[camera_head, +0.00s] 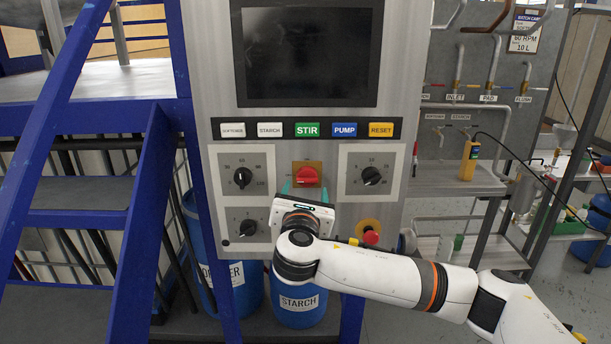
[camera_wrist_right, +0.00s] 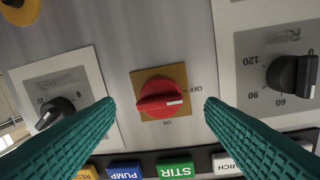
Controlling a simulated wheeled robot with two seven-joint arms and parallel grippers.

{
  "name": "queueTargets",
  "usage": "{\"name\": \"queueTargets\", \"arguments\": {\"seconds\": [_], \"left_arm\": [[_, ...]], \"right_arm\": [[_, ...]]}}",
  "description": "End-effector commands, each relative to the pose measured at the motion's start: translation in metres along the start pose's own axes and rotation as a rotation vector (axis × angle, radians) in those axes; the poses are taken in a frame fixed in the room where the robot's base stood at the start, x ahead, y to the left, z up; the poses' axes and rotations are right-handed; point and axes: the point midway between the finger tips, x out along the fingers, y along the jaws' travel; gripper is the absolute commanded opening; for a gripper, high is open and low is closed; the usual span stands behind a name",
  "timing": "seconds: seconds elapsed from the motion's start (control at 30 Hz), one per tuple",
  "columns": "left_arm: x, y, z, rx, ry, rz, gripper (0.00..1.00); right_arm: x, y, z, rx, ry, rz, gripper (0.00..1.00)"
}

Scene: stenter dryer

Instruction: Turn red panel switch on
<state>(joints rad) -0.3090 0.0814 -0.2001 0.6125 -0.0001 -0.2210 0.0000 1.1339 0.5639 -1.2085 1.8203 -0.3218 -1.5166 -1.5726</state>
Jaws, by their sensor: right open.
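The red panel switch (camera_head: 307,175) is a red rotary knob on a small brown plate in the middle of the grey control panel (camera_head: 410,95), below the green STIR button. In the right wrist view the panel appears upside down, and the red switch (camera_wrist_right: 160,97) sits near the centre. Its white mark points right, roughly toward the OFF label; the ON label is below it. My right gripper (camera_head: 306,190) is open just below the switch in the head view. In the wrist view its teal fingers (camera_wrist_right: 158,108) stand either side of the switch, with clear gaps. My left gripper is out of view.
Black dials flank the switch at left (camera_head: 243,177) and right (camera_head: 371,175), with another at lower left (camera_head: 248,227). A red mushroom button (camera_head: 371,236) sits lower right. Labelled buttons and a dark screen (camera_head: 307,55) are above. Blue stairs (camera_head: 75,150) rise at the left.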

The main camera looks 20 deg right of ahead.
Motion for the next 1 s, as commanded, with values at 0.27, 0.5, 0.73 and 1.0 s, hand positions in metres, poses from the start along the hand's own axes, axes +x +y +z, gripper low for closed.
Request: {"name": "queueTargets", "arguments": {"seconds": [0.27,0.5,0.73,1.0], "left_arm": [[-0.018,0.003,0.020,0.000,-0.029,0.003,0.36],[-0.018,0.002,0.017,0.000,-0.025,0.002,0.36],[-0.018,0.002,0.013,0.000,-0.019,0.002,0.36],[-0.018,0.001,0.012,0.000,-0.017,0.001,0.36]], "right_arm": [[0.036,-0.001,-0.001,0.000,-0.001,0.000,0.64],[0.042,-0.001,0.001,0.002,-0.001,-0.001,0.64],[0.041,-0.001,0.001,0.002,-0.001,-0.001,0.47],[0.041,-0.001,0.001,0.004,-0.001,-0.002,0.22]]}}
